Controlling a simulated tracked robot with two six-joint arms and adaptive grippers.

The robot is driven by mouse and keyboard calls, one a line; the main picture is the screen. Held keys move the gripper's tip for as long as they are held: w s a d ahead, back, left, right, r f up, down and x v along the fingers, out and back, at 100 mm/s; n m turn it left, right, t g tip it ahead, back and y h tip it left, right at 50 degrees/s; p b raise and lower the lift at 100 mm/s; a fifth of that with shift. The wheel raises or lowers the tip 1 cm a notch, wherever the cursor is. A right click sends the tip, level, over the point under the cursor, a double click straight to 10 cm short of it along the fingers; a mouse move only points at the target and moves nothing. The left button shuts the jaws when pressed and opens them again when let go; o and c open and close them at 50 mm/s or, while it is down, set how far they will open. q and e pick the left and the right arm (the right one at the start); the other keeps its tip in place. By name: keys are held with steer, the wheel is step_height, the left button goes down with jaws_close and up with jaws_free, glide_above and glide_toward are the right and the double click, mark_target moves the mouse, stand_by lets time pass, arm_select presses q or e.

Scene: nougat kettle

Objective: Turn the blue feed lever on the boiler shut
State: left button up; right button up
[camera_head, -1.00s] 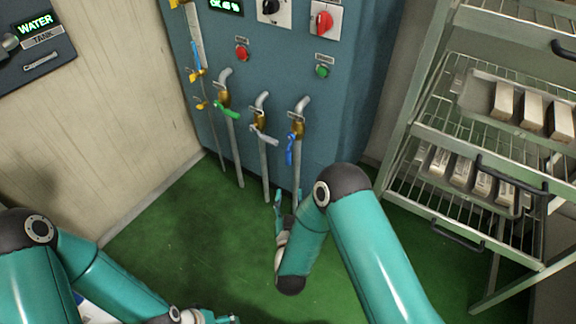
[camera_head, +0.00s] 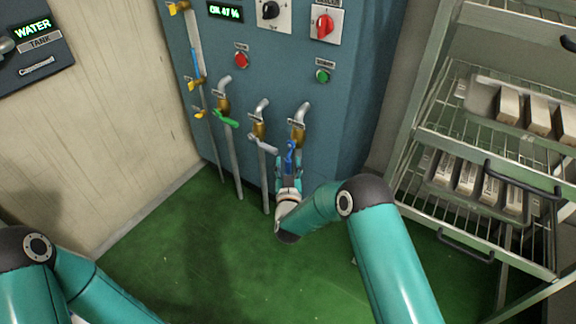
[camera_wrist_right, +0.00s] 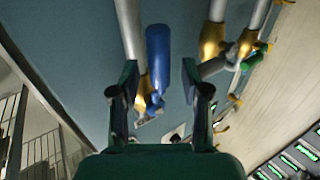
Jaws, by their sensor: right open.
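The blue feed lever (camera_head: 290,157) hangs from the brass valve (camera_head: 298,134) on the rightmost of three pipes on the boiler (camera_head: 272,100). It points downward, roughly along its pipe. My right gripper (camera_head: 289,175) is open at the lever's lower end. In the right wrist view the blue lever (camera_wrist_right: 158,55) stands between the open fingers (camera_wrist_right: 160,85), closer to the left finger. I cannot tell whether a finger touches it. My left arm (camera_head: 70,275) is at the lower left of the head view; its gripper is out of the picture.
A green lever (camera_head: 226,118) and a grey lever (camera_head: 263,143) sit on the neighbouring pipes to the left. A wire rack (camera_head: 440,205) with trays of boxes stands to the right. The green floor (camera_head: 190,260) in front of the boiler is clear.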

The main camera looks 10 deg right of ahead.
steer(key=shift+w+d, duration=0.15)
steer(key=shift+w, duration=0.4)
jaws_close()
